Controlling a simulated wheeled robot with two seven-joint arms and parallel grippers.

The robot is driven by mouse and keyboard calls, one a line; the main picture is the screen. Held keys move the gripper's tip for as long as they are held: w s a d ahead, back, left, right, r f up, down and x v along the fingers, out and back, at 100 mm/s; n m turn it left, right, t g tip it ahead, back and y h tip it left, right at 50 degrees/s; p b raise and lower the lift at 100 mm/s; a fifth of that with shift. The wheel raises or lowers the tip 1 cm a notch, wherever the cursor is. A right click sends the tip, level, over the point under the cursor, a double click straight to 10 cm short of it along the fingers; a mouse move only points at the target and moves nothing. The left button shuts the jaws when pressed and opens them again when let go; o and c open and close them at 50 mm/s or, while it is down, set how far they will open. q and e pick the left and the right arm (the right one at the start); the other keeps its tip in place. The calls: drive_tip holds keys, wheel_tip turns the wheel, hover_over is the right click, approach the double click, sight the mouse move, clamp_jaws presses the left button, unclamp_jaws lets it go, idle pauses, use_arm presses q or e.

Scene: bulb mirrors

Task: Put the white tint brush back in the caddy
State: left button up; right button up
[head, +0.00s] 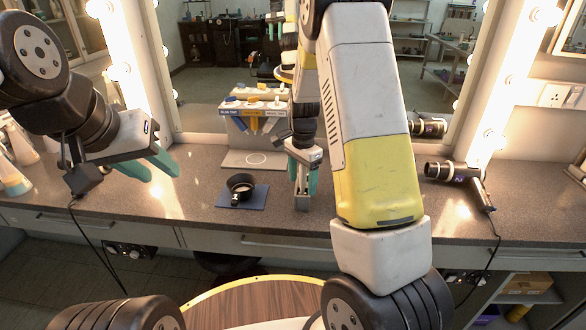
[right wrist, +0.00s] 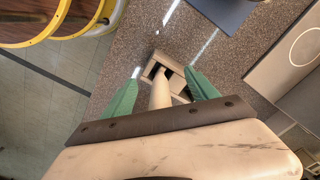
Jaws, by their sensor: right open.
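The caddy (head: 246,157) stands at the back of the counter, with a labelled top rack and coloured brushes hanging in it. My right gripper (head: 303,180) points down near the counter's front, right of the caddy. Its green fingers are open in the right wrist view (right wrist: 160,92). A pale handle (right wrist: 159,93), which looks like the white tint brush, stands between them without clear contact. Its lower end is at a small pale block (right wrist: 172,71) with dark openings. My left gripper (head: 150,165) is open and empty above the counter at the left.
A dark bowl (head: 241,184) sits on a blue mat (head: 258,196) left of my right gripper. A hair dryer (head: 459,173) lies at the right, its cord hanging over the front edge. A mirror stands behind the caddy. Pale bottles (head: 12,178) stand at the far left.

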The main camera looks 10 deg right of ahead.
drive_tip(key=shift+r, duration=3.5)
drive_tip(key=shift+r, duration=0.1)
wheel_tip(320, 180, up, 6)
drive_tip(key=shift+r, duration=0.1)
drive_tip(key=shift+s+r, duration=0.1)
drive_tip(key=shift+r, duration=0.6)
drive_tip(key=s+a+r+n+t+y, duration=0.1)
drive_tip(key=s+r+n+t, duration=0.2)
drive_tip(key=s, duration=0.9)
drive_tip(key=s+a+r+n+t+y, duration=0.1)
drive_tip(key=s+r+n+t, duration=0.2)
drive_tip(key=s+r+n, duration=0.4)
drive_tip(key=shift+s+n, duration=1.4)
drive_tip(key=shift+s, duration=1.1)
drive_tip(key=shift+r, duration=0.1)
